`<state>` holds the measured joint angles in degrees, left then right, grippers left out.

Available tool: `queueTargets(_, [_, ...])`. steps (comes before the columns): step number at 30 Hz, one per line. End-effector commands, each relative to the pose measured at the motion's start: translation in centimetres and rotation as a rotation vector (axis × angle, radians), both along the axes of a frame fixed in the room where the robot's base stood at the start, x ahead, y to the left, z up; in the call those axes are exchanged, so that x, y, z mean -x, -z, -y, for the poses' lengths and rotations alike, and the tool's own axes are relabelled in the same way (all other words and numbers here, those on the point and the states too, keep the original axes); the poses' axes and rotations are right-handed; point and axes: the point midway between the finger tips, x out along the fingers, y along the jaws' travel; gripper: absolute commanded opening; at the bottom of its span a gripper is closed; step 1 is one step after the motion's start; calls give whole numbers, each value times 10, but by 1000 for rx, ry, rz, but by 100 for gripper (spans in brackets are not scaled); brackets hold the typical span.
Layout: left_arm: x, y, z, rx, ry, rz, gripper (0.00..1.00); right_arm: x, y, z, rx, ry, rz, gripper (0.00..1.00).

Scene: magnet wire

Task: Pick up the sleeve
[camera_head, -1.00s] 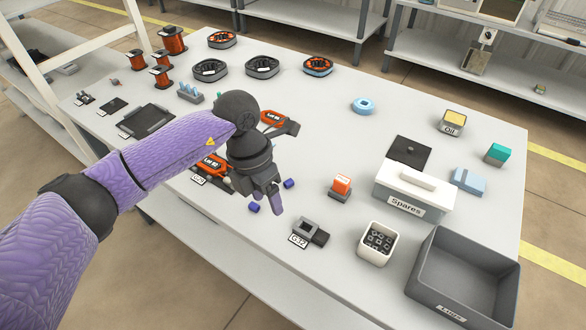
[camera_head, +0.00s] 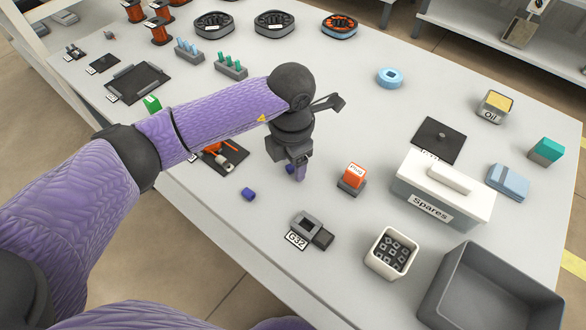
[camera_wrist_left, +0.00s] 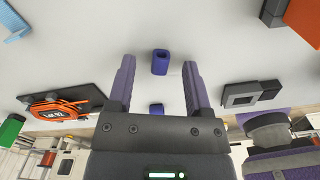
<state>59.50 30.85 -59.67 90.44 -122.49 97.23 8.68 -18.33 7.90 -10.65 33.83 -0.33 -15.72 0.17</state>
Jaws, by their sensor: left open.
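One small dark-purple sleeve (camera_head: 248,194) lies on the table, left of my left gripper (camera_head: 298,172) in the head view. A second purple sleeve (camera_wrist_left: 160,62) shows in the left wrist view, centred in the gap between the fingertips and apart from both. The first sleeve also shows in the left wrist view (camera_wrist_left: 156,108), close to the palm's edge. My left gripper is open, points down at the table and is empty. My right gripper is not in view.
A G32 block (camera_head: 308,226), an orange-topped plug (camera_head: 354,175), a white cup (camera_head: 391,252), a Spares box (camera_head: 440,193) and a grey bin (camera_head: 449,285) stand to the right.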

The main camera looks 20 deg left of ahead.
Motion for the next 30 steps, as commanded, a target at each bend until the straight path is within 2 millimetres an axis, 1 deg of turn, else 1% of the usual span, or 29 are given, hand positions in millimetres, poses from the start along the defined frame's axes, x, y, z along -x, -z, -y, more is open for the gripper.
queueTargets(1, [0, 8, 0, 1, 0, -2, 65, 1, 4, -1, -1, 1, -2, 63])
queueTargets(6, [0, 4, 0, 1, 0, 1, 65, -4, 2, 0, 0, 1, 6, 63])
queueTargets(11, [0, 4, 0, 1, 0, 1, 31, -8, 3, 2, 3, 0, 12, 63])
queueTargets(12, [0, 4, 0, 1, 0, 1, 22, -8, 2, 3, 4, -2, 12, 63])
queueTargets(14, [0, 4, 0, 1, 0, 1, 10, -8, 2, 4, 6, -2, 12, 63])
queueTargets(15, [0, 4, 0, 1, 0, 1, 1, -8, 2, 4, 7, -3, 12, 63])
queueTargets(16, [0, 4, 0, 1, 0, 1, 0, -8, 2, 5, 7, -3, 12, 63])
queueTargets(23, [0, 2, 0, 1, 0, 1, 0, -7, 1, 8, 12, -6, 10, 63])
queueTargets(26, [-1, -15, 0, 1, 0, 6, 0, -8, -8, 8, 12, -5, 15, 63])
queueTargets(30, [-1, -57, 0, 1, 1, 8, 0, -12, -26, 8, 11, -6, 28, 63])
